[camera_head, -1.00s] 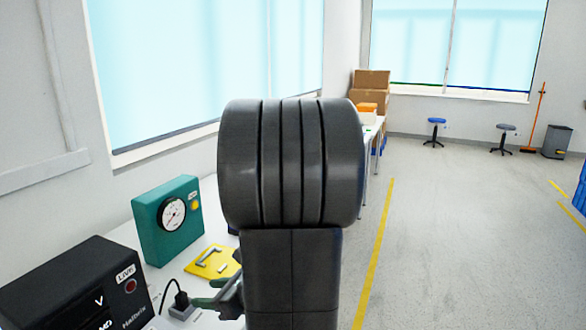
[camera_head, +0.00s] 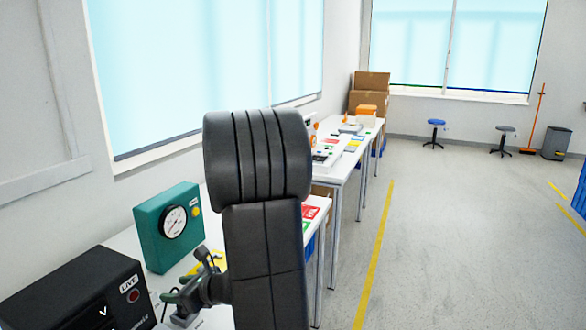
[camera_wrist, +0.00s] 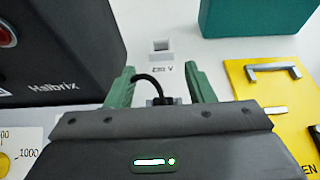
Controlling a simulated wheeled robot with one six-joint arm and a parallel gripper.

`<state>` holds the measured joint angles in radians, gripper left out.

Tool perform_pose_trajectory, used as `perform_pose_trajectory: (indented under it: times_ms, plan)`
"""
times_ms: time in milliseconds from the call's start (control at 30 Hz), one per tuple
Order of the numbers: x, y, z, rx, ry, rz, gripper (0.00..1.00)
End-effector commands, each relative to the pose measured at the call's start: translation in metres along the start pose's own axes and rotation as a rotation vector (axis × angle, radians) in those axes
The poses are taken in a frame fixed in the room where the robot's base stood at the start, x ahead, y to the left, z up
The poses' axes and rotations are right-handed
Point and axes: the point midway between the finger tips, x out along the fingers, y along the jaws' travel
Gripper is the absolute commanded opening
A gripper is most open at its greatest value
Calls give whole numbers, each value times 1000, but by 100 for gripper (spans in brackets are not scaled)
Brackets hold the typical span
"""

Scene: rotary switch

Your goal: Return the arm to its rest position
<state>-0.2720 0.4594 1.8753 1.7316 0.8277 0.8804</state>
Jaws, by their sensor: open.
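My gripper (camera_head: 173,286) is over the near table, left of my dark arm in the head view. In the wrist view its two green fingers (camera_wrist: 160,84) are spread open with nothing clamped between them. A small grey block with a black cable (camera_wrist: 150,79) shows between and below the fingers; I cannot tell how far below them it lies. My arm (camera_head: 262,230) stands upright in the middle of the head view and hides part of the table.
A black box marked LIVE (camera_head: 80,293) and a teal gauge box (camera_head: 166,227) stand close by on the left. A yellow plate (camera_wrist: 278,90) lies to the right in the wrist view. More tables line the wall beyond.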

Motion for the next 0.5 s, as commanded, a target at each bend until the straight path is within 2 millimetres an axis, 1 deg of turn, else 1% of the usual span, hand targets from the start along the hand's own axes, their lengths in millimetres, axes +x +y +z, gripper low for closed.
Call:
perform_pose_trajectory:
  times_ms: [33,200,333,500]
  plan:
    - [-5,0,11,-2,-1,-1,49]
    - [-11,0,27,-2,-1,-1,49]
    - [-14,0,34,-2,-1,0,49]
    - [-14,0,35,-2,-1,0,49]
